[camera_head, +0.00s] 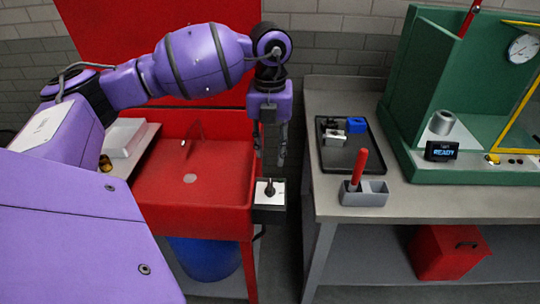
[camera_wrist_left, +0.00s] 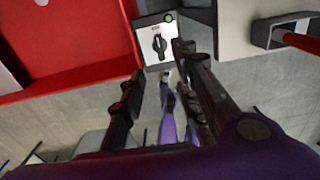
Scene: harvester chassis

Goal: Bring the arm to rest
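My left arm reaches across from the left in the head view, and its left gripper (camera_head: 269,152) hangs pointing down. It is open, with its two fingers apart and nothing between them. In the left wrist view the gripper (camera_wrist_left: 160,62) also shows spread and empty. Below it, at the right front corner of the red sink, is a small dark box with a white top plate and a black rotary handle (camera_head: 269,188). The handle also shows in the left wrist view (camera_wrist_left: 159,45), beyond the fingertips and apart from them. My right gripper is not in view.
The red sink (camera_head: 160,185) lies left of the gripper. A grey workbench (camera_head: 440,205) stands right, across a narrow gap. It bears a black tray (camera_head: 345,161), a grey holder (camera_head: 375,195) with a red-handled tool (camera_head: 359,167), and a green fixture (camera_head: 400,120).

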